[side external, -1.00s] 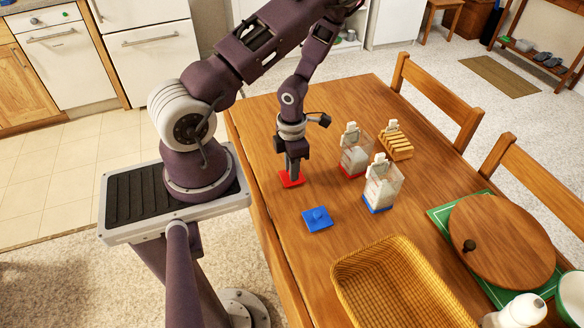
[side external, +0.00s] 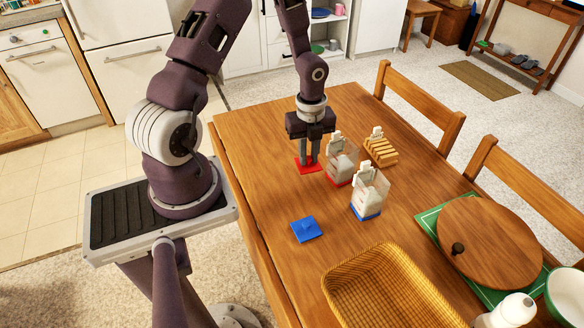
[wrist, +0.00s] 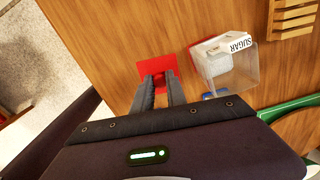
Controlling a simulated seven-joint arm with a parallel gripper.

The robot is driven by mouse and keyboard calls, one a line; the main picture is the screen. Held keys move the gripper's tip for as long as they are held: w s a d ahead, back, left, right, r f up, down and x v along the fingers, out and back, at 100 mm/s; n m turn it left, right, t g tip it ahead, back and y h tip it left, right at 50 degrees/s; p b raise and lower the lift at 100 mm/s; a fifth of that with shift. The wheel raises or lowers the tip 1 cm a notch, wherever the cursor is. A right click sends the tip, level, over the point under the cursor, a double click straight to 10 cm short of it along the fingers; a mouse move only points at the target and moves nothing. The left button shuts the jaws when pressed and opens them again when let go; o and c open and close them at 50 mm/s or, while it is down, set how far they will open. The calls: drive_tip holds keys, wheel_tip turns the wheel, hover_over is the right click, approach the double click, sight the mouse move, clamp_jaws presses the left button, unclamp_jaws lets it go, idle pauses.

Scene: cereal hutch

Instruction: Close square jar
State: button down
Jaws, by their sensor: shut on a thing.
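My gripper (side external: 309,160) is shut on a red square lid (side external: 307,169), with both fingers at the lid's middle. The lid looks level and just above the table; the exact gap is unclear. The lid also shows in the wrist view (wrist: 152,67). A clear square jar with a red base (side external: 341,163) stands close to its right, apart from it. A clear square jar with a blue base (side external: 369,196) stands nearer the camera. In the wrist view, a clear jar (wrist: 235,72) with a SUGAR label is right of the lid. A blue square lid (side external: 306,230) lies on the table.
A slatted wooden holder (side external: 381,152) stands behind the jars. A wicker basket (side external: 335,290) is at the front. A round wooden board (side external: 490,240) lies over a green mat (side external: 432,221) at the right, with a white bottle (side external: 512,311) nearby. The table's left side is clear.

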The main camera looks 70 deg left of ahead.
drive_tip(key=w+d+r+n, duration=0.3)
drive_tip(key=d+r+n, duration=0.2)
drive_tip(key=d+n, duration=0.25)
drive_tip(key=w+d+r+n, duration=0.3)
drive_tip(key=d+r+n, duration=0.3)
drive_tip(key=n, duration=0.2)
drive_tip(key=w+a+m, duration=0.4)
drive_tip(key=a+m, duration=0.8)
drive_tip(key=m, duration=0.1)
drive_tip(key=shift+s+d+f, duration=0.1)
drive_tip(key=shift+s+f, duration=0.05)
drive_tip(key=shift+f, duration=1.3)
drive_tip(key=shift+s+f, duration=0.1)
drive_tip(key=shift+f, duration=1.3)
drive_tip(key=shift+f, duration=0.4)
drive_tip(key=c, duration=1.3)
unclamp_jaws()
drive_tip(key=shift+o, duration=0.5)
